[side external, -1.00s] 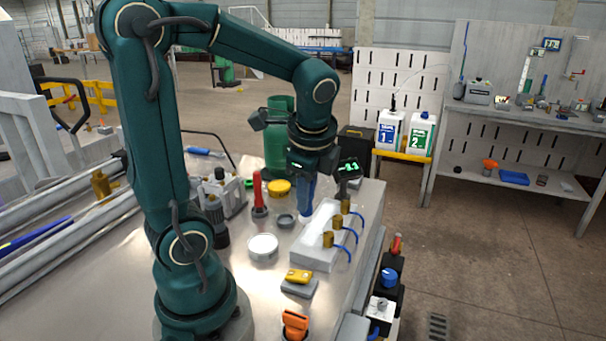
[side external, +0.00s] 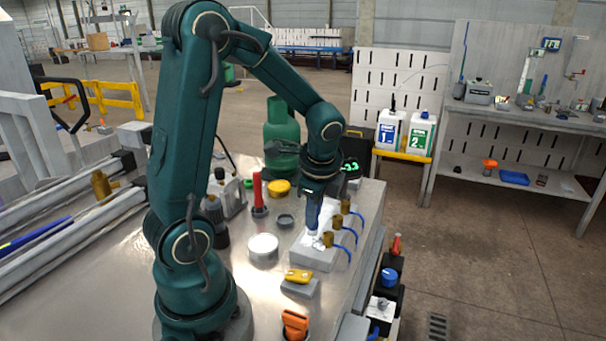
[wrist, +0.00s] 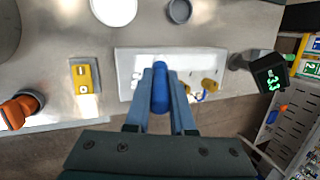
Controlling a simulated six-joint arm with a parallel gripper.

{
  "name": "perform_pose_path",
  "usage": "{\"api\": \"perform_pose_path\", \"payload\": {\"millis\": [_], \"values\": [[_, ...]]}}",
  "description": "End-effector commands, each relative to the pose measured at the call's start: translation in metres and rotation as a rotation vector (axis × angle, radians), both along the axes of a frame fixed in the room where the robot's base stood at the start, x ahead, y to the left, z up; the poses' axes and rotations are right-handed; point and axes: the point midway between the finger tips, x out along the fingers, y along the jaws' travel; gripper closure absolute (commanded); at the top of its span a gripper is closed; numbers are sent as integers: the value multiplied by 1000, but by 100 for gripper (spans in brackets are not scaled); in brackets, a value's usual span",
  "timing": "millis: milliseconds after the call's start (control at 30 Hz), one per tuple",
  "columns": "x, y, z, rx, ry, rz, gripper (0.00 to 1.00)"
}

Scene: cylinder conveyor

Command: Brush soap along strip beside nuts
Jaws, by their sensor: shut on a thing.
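My gripper (side external: 314,192) is shut on a blue brush (wrist: 160,88), which points down. In the side view the brush tip is low over the pale block with the strip (side external: 312,258), left of the brass nuts (side external: 337,222); exact contact is unclear. The block also shows in the wrist view (wrist: 128,62), with nuts (wrist: 208,85) right of the brush. White soap-like patches show around the tip. A round tub with white contents (side external: 263,246) stands left of the block. The fingers partly hide the strip and nuts in the wrist view.
A small grey cup (side external: 286,220), a red-handled tool (side external: 258,193) and a yellow lid (side external: 279,187) stand behind the tub. A yellow-and-grey item (side external: 299,280) and an orange item (side external: 295,322) lie in front. Blue tubes (side external: 344,251) hang beside the nuts. A green bottle (side external: 281,130) stands behind.

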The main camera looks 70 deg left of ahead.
Motion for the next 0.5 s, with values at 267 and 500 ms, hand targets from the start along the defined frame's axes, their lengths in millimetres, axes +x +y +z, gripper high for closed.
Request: {"api": "perform_pose_path", "payload": {"millis": [267,500], "values": [[18,18,-1,-1,0,2,100],[33,33,-1,-2,0,2,100]]}}
